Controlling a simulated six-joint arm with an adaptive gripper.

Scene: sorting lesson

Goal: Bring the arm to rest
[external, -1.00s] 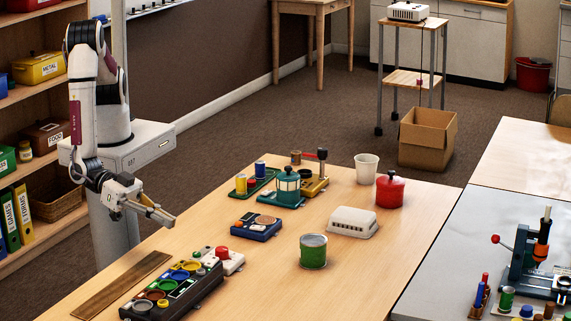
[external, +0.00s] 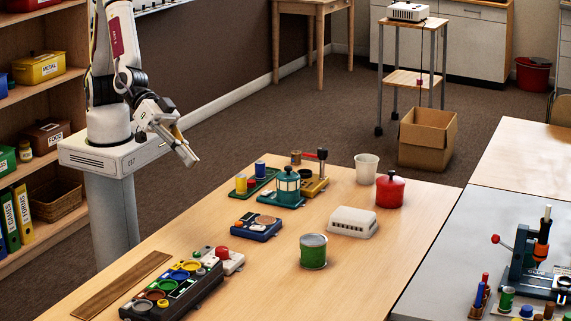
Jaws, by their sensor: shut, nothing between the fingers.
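My gripper (external: 190,159) is in the air above the left edge of the wooden table (external: 270,285). It is shut and empty, and its fingers point down to the right. My arm reaches up from its white base, and its upper part is cut off by the top of the picture. The gripper touches nothing on the table.
On the table are a black sorting tray with coloured dishes (external: 172,291), a blue device (external: 256,226), a teal lantern (external: 287,187), a green can (external: 313,252), a white box (external: 352,222), a red pot (external: 390,188) and a white cup (external: 366,167). Shelves (external: 45,100) stand left.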

